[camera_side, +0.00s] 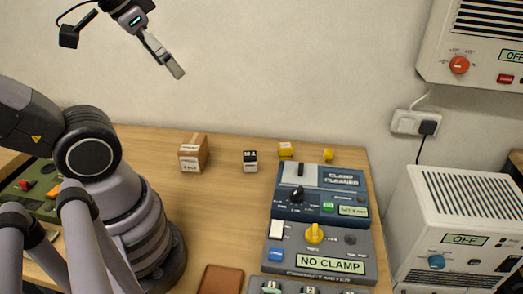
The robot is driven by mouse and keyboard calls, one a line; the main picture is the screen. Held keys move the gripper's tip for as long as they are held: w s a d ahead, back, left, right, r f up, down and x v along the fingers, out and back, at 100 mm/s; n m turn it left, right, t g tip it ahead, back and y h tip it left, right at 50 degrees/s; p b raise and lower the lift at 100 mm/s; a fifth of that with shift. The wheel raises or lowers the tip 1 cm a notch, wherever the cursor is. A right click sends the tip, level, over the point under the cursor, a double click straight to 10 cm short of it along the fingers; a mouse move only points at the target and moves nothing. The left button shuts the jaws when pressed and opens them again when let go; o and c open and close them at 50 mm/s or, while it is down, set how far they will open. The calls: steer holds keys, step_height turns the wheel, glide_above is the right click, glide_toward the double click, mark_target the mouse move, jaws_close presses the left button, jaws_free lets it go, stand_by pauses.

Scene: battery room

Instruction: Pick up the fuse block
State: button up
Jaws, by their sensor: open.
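A small block with a black top and a white labelled front (250,161) stands upright on the wooden table. It may be the fuse block, but its print is too small to read. My gripper (177,71) is high above the table at upper left, in front of the wall. It is open, seen nearly side-on, with nothing held, well above and left of the black-and-white block.
A cardboard box (193,154) stands left of the black-and-white block. A blue clamp panel (322,178) and a grey meter reading NO CLAMP (345,243) fill the right side. A brown flat item (220,280) lies in front. The middle of the table (225,215) is clear.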

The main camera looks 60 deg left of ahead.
steer(key=shift+f, duration=0.1)
steer(key=m+g+y, duration=0.2)
steer(key=m+y, duration=1.6)
glide_above(250, 159)
steer(key=s+d, duration=0.3)
steer(key=s, duration=0.1)
step_height(250, 159, down, 26)
steer(key=f+m+t+h, duration=0.1)
steer(key=f+m+t, duration=0.1)
steer(key=f, duration=0.2)
steer(key=d+f+m+t+h, duration=0.1)
steer(key=f+m+t, duration=0.1)
steer(key=f, duration=0.1)
steer(key=f+m+t+h, duration=0.1)
steer(key=f+m+t, duration=0.1)
steer(key=f, duration=0.2)
steer(key=shift+d+f+m, duration=0.3)
steer(key=shift+d+f, duration=0.05)
steer(key=shift+w+a+f, duration=0.1)
steer(key=shift+a, duration=0.15)
steer(key=x, duration=0.6)
steer(key=shift+w, duration=0.6)
steer(key=c, duration=1.3)
